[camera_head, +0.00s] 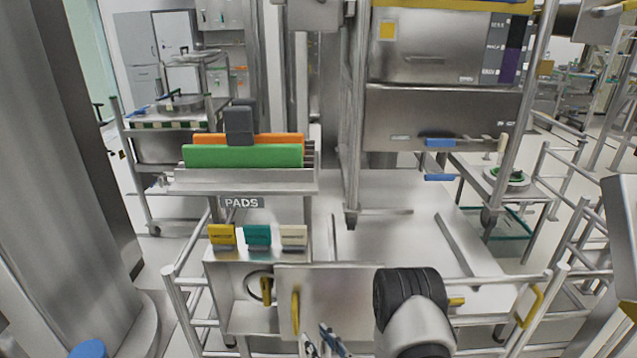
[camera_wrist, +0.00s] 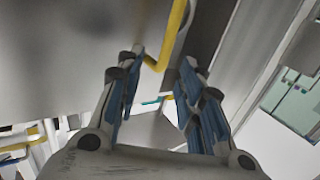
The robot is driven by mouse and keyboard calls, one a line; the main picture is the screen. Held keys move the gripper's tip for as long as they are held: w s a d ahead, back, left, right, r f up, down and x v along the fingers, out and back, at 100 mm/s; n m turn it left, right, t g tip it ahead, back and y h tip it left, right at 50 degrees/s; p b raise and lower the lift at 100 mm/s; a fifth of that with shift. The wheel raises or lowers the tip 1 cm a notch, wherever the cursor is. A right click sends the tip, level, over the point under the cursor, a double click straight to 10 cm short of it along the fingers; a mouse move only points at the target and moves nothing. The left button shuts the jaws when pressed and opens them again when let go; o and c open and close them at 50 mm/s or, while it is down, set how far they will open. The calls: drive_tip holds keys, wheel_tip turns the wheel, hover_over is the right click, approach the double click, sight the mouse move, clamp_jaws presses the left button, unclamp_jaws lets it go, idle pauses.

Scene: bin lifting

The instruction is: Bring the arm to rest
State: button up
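My gripper (camera_head: 334,343) is low at the bottom edge of the head view, in front of the metal cart. In the wrist view my gripper (camera_wrist: 163,58) is open, its two blue-padded fingers spread apart with nothing held. A yellow bar handle (camera_wrist: 174,32) shows just beyond and between the fingertips; I cannot tell how deep the gap is. In the head view a yellow handle (camera_head: 295,311) stands on the front panel, left of and above my gripper. My arm covers part of the cart's right front.
Side rails (camera_head: 185,318) flank the cart. A steel column (camera_head: 60,180) fills the left.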

drive_tip(key=w+d+r+g+h, duration=0.1)
drive_tip(key=w+d+r+h, duration=0.2)
drive_tip(key=r, duration=0.3)
drive_tip(key=w+d+r+g+h, duration=0.1)
drive_tip(key=w+d+r+h, duration=0.1)
drive_tip(key=w+d+r, duration=0.3)
drive_tip(key=s+d+r+m+g+h, duration=0.1)
drive_tip(key=s+d+r+h, duration=0.1)
drive_tip(key=s+r, duration=0.3)
drive_tip(key=s+d+r+m+g+h, duration=0.1)
drive_tip(key=s+d+r+m+h, duration=0.1)
drive_tip(key=r, duration=0.5)
drive_tip(key=s+d+r+m+g, duration=0.1)
drive_tip(key=s+r+m+g, duration=0.1)
drive_tip(key=s, duration=1.3)
drive_tip(key=s+d+r+m+g, duration=0.1)
drive_tip(key=s+r, duration=0.4)
drive_tip(key=s, duration=1)
drive_tip(key=m+g, duration=0.1)
drive_tip(key=g, duration=0.1)
drive_tip(key=shift+r+g+h, duration=0.25)
drive_tip(key=shift+g+h, duration=0.15)
